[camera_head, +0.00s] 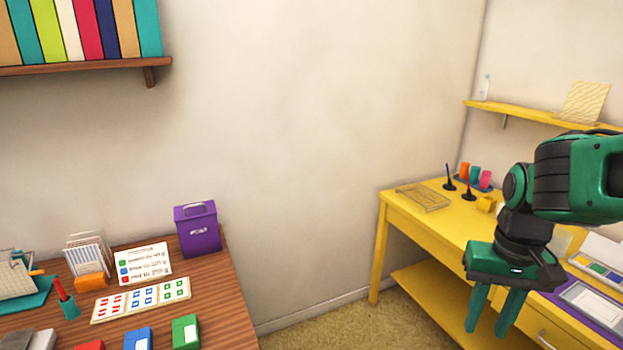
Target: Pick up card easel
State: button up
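A white card (143,264) with three coloured marks and lines of writing stands tilted back at the rear of the brown wooden table (225,320); it looks like the card easel, though any support behind it is hidden. My gripper (489,334) is at the right, in front of the yellow desk, far from the card. Its two teal fingers point down and stand apart, with nothing seen between them.
Near the card are a purple box (198,230), a wire rack (88,252), an orange block (91,282) and a stamped strip (141,299). Red, blue and green inkpads (186,331) line the front. Carpet (330,320) separates the table from the yellow desk (400,222).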

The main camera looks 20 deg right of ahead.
aim_at(584, 103)
jog(key=z, duration=0.5)
jog(key=i, duration=1.4)
jog(key=z, duration=0.55)
